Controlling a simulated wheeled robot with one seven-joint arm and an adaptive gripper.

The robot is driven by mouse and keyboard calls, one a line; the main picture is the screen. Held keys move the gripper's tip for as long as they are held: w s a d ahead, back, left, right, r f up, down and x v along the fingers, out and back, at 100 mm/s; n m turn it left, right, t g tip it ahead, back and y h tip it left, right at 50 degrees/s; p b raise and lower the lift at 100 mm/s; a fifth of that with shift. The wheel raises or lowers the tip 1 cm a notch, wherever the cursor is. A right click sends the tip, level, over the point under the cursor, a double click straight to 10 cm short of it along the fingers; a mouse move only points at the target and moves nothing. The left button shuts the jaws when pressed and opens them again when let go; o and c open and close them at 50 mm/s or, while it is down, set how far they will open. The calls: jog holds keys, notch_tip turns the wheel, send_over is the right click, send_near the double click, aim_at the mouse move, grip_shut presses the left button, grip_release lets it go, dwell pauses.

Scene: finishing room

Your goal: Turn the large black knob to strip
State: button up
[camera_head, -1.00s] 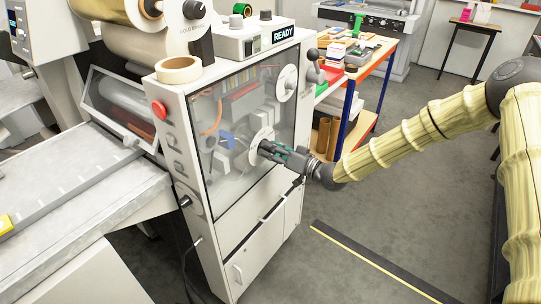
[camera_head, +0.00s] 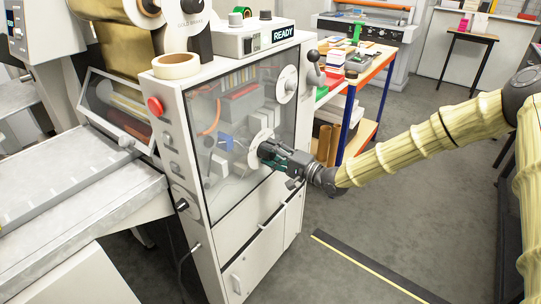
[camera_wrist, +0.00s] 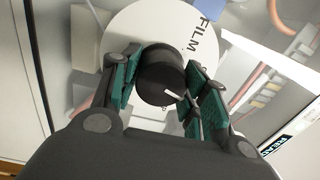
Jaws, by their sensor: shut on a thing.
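The large black knob (camera_wrist: 160,73) sits on a white round dial (camera_wrist: 137,25) on the machine's clear front panel. In the wrist view the word FILM is readable on the dial, to the upper right of the knob; other lettering below is mostly hidden. A white pointer mark shows on the knob's lower right. My gripper (camera_wrist: 163,90) is shut on the knob, one green-padded finger on each side. In the head view my gripper (camera_head: 268,150) reaches the lower dial (camera_head: 260,136) from the right and hides the knob.
A black-knobbed lever (camera_head: 314,58) stands at the panel's right. A red button (camera_head: 155,107) is on the left edge. A display reads READY (camera_head: 283,34).

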jog(key=m, duration=0.4)
jog(key=shift+w+d+b, duration=0.1)
jog(key=shift+d+b, duration=0.05)
jog(key=shift+b, duration=0.25)
jog(key=m+b, duration=0.1)
jog(key=m, duration=0.4)
jog(key=o, duration=1)
